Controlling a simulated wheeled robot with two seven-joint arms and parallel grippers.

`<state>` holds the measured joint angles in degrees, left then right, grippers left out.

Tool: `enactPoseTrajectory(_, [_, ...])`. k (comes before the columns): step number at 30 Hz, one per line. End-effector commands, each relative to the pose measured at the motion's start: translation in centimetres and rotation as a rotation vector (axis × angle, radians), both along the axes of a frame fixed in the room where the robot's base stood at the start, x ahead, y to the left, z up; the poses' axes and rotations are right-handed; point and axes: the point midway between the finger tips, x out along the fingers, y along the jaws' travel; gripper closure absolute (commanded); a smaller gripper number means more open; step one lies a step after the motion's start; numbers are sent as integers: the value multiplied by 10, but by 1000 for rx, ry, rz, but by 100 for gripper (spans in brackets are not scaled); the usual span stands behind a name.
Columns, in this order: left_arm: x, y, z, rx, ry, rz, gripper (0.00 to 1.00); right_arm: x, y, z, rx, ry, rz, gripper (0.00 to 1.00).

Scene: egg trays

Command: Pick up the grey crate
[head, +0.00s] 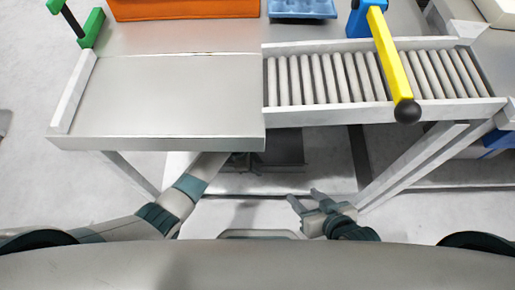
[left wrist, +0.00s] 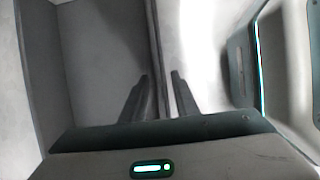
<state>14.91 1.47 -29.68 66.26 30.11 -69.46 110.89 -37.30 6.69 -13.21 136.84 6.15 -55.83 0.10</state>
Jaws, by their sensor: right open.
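The grey crate (left wrist: 100,45) fills the left part of the left wrist view, with its dark inside and a thin wall running up the middle. In the head view the dark grey crate (head: 287,150) is partly visible beneath the table. My left gripper (left wrist: 159,80) has one finger on each side of that wall, close together, and appears shut on it. In the head view my left gripper (head: 240,162) is under the table's front edge, mostly hidden. My right gripper (head: 301,199) is open and empty, in front of the table, to the right of the crate.
The metal table (head: 165,100) overhangs the crate, with a roller conveyor (head: 340,78) on its right. An orange crate (head: 185,8) and a blue tray (head: 302,8) stand at the back. A slanting table leg (head: 415,165) is right of my right gripper.

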Motion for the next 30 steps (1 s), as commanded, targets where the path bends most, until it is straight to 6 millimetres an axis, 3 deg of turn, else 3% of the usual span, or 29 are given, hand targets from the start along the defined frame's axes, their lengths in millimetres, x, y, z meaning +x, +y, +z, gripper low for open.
enactPoseTrajectory(10, [0,0,0,0,0,0,72,0,0,0,-1,2,0,52])
enactPoseTrajectory(13, [0,0,0,0,1,0,96,0,-1,0,-2,3,0,52])
enactPoseTrajectory(14, [0,1,0,0,1,1,100,0,-1,0,-2,3,0,52])
enactPoseTrajectory(30, [0,0,10,-1,-1,0,100,-2,-3,2,-12,14,-1,52])
